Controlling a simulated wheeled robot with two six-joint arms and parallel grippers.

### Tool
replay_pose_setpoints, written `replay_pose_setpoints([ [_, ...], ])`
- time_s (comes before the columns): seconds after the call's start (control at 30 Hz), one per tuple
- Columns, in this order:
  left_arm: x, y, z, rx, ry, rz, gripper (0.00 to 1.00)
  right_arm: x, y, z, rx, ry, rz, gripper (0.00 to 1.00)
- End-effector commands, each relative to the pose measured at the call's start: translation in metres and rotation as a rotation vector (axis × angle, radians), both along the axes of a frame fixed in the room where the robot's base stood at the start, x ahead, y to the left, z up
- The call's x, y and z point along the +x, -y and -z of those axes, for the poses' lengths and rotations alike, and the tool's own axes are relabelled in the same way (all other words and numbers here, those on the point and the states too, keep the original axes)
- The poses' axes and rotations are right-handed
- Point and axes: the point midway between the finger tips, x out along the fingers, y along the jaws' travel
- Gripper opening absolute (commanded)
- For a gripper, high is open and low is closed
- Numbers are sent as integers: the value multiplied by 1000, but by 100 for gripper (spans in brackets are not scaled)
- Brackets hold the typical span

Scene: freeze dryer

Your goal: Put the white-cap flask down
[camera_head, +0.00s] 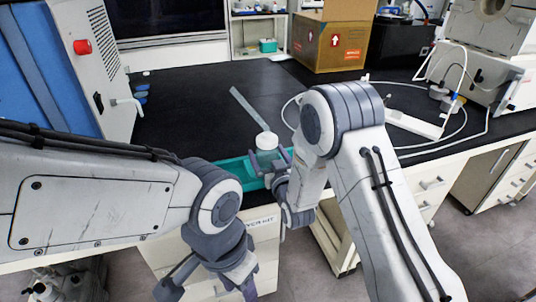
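The white-cap flask is upright, its round white cap (267,140) on top and its clear body (267,157) below. It appears over or at the teal tray (231,169) along the bench's front edge; I cannot tell whether its base touches anything. My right gripper (270,163) has a finger on each side of the flask body and appears shut on it. My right arm hides part of the tray. My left gripper (211,289) hangs low in front of the bench, fingers spread and empty, pointing down.
A flat grey strip (249,108) lies behind the flask on the black bench top (195,100). A cardboard box (332,42) stands at the back. White tubing and a white device (413,124) lie at the right. The bench left of the strip is mostly clear.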

Motion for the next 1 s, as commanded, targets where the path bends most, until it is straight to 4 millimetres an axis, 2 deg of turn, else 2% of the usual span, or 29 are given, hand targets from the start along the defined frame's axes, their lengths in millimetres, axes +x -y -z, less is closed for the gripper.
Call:
replay_pose_setpoints([
  [0.17,0,0,-6,0,0,0,50,0,1,-6,0,0,1,100],
  [0.27,0,0,-1,0,0,0,50,-13,5,-1,-1,-3,1,100],
  [0.6,0,0,9,0,0,0,50,-89,29,0,-1,-4,1,100],
  [0.7,0,0,-14,0,0,0,50,-98,33,-7,-2,-7,1,100],
  [1.0,0,0,-28,0,0,0,50,-114,38,-4,0,-1,1,100],
])
